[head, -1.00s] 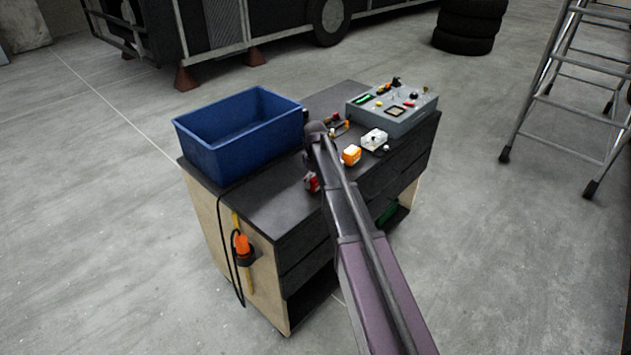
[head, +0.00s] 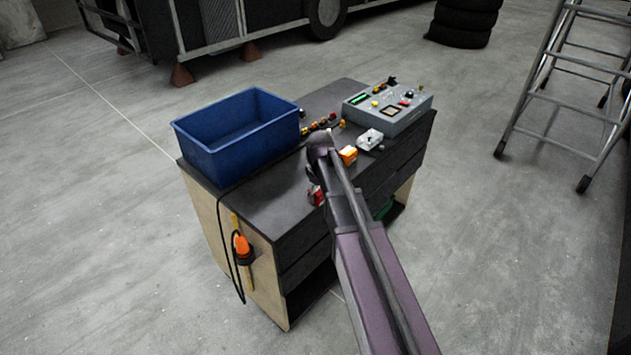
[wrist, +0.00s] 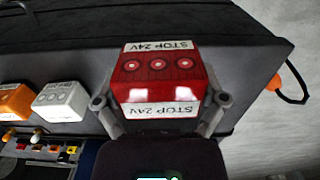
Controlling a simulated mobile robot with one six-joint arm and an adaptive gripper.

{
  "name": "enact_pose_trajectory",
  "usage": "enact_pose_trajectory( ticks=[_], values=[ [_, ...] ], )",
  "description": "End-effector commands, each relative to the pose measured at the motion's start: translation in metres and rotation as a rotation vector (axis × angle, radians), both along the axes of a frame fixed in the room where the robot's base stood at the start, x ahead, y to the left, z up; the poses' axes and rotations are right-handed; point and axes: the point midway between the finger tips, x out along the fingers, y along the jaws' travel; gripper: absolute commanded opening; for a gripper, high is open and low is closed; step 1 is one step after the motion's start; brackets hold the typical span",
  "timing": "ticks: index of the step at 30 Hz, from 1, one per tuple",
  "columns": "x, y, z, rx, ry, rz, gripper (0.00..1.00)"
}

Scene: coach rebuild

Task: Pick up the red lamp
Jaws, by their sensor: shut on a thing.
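The red lamp (wrist: 158,72) is a red block with white "STOP 24V" labels, seen large in the wrist view. My gripper (wrist: 160,105) has a finger on each side of it and is shut on it. In the head view the red lamp (head: 316,196) shows only in part beside my arm, low over the front of the dark cabinet top (head: 262,188). The gripper itself is mostly hidden behind my arm there. I cannot tell whether the lamp touches the top.
An orange lamp (head: 348,155) and a white lamp (head: 369,139) stand close by on the cabinet. A grey control box (head: 400,115) is at the back right, and a blue bin (head: 240,160) at the left. A stepladder (head: 545,120) stands on the floor at right.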

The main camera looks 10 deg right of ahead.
Motion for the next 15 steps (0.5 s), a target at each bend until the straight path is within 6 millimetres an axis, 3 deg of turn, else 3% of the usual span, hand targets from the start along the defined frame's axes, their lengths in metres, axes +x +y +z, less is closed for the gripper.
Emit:
enact_pose_trajectory(
  ticks=[1,6,15],
  values=[
    [-0.015,0.000,0.002,0.000,0.000,0.000,0.37],
    [-0.038,-0.001,0.004,0.000,0.000,0.000,0.37],
    [-0.053,-0.001,0.005,0.000,0.000,0.000,0.37]
  ],
)
